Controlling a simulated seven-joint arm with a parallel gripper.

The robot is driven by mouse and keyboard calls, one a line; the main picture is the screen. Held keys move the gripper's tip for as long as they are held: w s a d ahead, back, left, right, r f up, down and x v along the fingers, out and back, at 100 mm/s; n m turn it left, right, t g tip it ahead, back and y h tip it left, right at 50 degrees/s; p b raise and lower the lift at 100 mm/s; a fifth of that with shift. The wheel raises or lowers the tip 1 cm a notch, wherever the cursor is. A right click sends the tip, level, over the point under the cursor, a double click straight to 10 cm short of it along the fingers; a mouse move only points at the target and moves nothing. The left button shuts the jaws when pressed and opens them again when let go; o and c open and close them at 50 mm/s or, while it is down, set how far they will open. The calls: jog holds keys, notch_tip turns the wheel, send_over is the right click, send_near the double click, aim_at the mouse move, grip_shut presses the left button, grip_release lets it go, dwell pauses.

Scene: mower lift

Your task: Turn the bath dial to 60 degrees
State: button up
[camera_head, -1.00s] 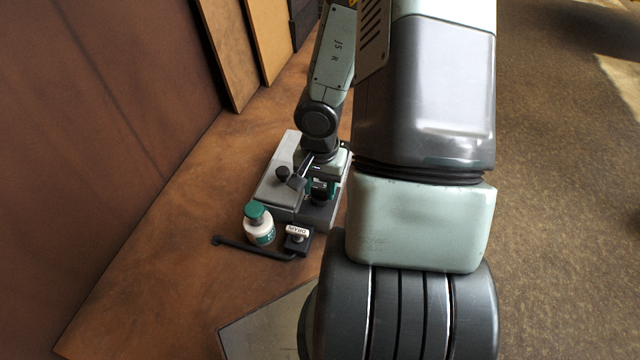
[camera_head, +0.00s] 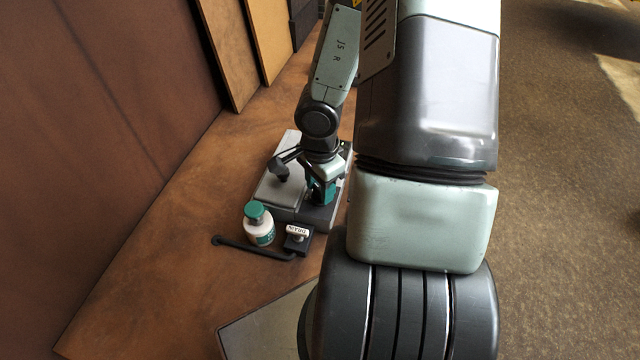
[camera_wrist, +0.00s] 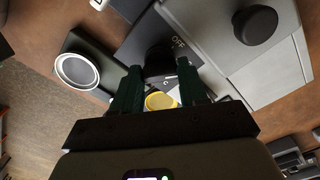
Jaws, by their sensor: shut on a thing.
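The bath is a grey box (camera_head: 262,192) with a dark front control panel (camera_head: 293,214) in the head view. In the wrist view, the black dial (camera_wrist: 159,58) stands on the dark panel beside a white OFF mark. My gripper (camera_wrist: 158,88) points down at the panel, its two dark green fingers shut on the dial, one on each side. In the head view my gripper (camera_head: 320,192) hides the dial. A yellow round patch (camera_wrist: 160,101) shows between the fingers. The dial's exact angle cannot be read.
A black knob (camera_wrist: 256,25) sits on the bath's lid. A white bottle with a teal cap (camera_head: 258,226) stands in front of the bath, next to a DRAIN block (camera_head: 298,240) with a black bar. Open brown bench lies to the left.

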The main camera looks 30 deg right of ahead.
jog(key=m, duration=0.5)
jog(key=shift+m, duration=0.3)
jog(key=m, duration=1.4)
dwell(0.4)
jog(key=o, duration=1.1)
jog(key=shift+c, duration=0.2)
